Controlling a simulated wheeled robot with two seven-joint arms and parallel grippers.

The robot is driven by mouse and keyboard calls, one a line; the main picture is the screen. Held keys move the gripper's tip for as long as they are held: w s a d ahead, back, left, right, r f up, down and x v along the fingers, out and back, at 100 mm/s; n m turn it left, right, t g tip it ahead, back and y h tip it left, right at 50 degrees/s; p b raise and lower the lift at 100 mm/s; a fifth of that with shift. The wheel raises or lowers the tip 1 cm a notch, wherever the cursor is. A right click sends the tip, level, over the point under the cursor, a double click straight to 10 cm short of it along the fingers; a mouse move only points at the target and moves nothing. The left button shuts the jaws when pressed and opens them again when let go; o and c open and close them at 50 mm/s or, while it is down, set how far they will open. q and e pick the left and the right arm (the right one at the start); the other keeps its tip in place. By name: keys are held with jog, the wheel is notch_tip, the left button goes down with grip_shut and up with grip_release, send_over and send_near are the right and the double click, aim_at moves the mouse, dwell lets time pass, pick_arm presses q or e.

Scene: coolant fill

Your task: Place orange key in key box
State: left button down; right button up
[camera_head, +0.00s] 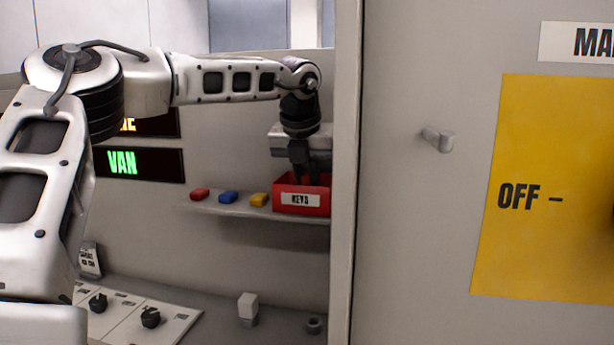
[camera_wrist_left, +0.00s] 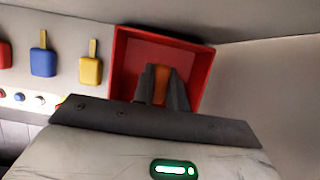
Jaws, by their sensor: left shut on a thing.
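The key box is a red open box labelled KEYS (camera_head: 301,199), at the right end of a wall shelf; its red wall and floor also show in the left wrist view (camera_wrist_left: 128,65). My left gripper (camera_head: 308,178) points down into the box, its fingertips hidden behind the front wall. In the left wrist view its fingers (camera_wrist_left: 162,88) are shut on the orange key (camera_wrist_left: 161,76), which is over or inside the box. I cannot tell whether the key touches the box floor. My right gripper is not in view.
Red (camera_head: 199,194), blue (camera_head: 229,197) and yellow (camera_head: 259,199) keys lie on the shelf (camera_head: 232,211) left of the box. A tall grey panel edge (camera_head: 345,150) stands close on the right. A counter with black knobs (camera_head: 150,317) is below.

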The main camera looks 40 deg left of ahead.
pick_arm(q)
jog(key=c, duration=1.4)
grip_release()
jog(key=shift+f, duration=0.1)
jog(key=v, duration=1.2)
